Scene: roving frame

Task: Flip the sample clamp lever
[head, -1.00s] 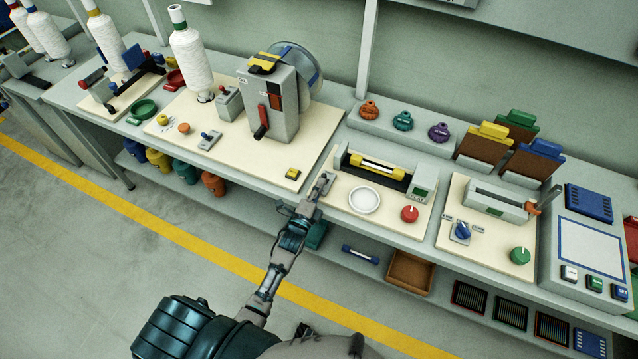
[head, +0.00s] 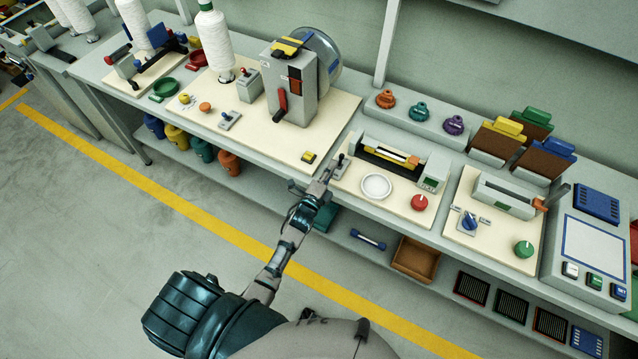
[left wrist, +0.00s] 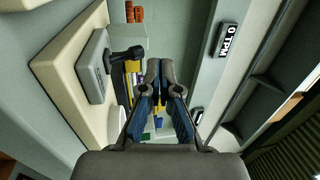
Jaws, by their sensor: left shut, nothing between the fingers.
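A small grey lever base (head: 339,171) with a black-knobbed lever (head: 341,158) stands at the left end of the cream board that carries the yellow-and-black roller unit. In the left wrist view the grey base (left wrist: 95,66) shows at the left, with its black lever (left wrist: 126,54) sticking out toward the fingers. My left gripper (head: 327,176) is shut and empty at the board's front left corner, just in front of the lever. In the left wrist view its fingertips (left wrist: 160,68) are together, to the right of the lever, with a gap apparent between them.
A white dish (head: 376,186) and a red knob (head: 420,202) sit on the same board. A grey machine with a red-handled crank (head: 281,104) stands to the left. The lower shelf holds a blue-ended bar (head: 368,239) and a brown tray (head: 415,260). The floor in front is clear.

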